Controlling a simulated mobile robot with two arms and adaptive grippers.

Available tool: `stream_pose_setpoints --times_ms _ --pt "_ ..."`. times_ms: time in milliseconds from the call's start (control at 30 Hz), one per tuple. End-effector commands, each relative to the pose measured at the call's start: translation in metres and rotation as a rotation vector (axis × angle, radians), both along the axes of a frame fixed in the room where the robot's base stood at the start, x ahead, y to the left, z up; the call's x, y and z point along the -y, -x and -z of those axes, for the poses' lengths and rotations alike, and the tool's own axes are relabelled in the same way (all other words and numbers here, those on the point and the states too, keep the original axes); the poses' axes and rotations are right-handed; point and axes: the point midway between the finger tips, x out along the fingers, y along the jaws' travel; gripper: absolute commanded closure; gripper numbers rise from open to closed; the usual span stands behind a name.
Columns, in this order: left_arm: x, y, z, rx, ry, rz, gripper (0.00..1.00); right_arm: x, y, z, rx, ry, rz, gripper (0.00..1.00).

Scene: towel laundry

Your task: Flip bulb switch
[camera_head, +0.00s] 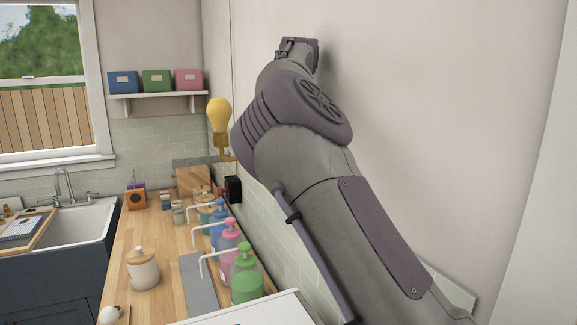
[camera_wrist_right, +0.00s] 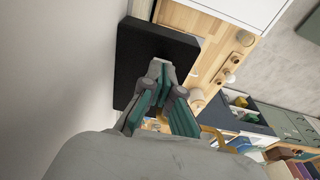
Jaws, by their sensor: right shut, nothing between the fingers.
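A yellow bulb (camera_head: 219,115) sits in a brass holder (camera_head: 222,143) on the wall, beside my right arm in the head view. A black box (camera_head: 233,190), which looks like the switch, is on the wall below it. In the right wrist view a black box (camera_wrist_right: 150,48), apparently the same one, lies just beyond my right gripper (camera_wrist_right: 160,72). The gripper is shut and empty, its tips overlapping the box's lower edge in the picture; I cannot tell whether they touch. The arm hides the right gripper in the head view. My left gripper is not in view.
Soap dispensers (camera_head: 246,278) line the wall side of the wooden counter (camera_head: 150,235). A lidded jar (camera_head: 142,268) stands nearer the front, with the sink (camera_head: 70,238) at left. A shelf (camera_head: 155,95) holds blue, green and pink boxes.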

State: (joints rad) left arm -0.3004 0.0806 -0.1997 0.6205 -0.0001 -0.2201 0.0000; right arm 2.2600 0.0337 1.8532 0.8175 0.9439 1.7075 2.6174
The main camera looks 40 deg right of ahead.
Motion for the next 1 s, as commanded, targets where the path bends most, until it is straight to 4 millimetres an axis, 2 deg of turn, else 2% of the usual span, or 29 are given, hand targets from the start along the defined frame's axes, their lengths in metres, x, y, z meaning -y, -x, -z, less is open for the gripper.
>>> stream_pose_setpoints --times_ms 333,733,1000 --pt "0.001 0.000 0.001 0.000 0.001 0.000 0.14 0.000 0.000 0.003 0.000 0.000 0.000 1.00" --pt "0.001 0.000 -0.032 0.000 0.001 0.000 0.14 0.000 0.000 -0.025 0.001 0.001 -0.001 1.00" --pt "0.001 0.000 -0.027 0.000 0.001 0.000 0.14 0.000 0.000 -0.042 0.002 0.002 -0.002 1.00"
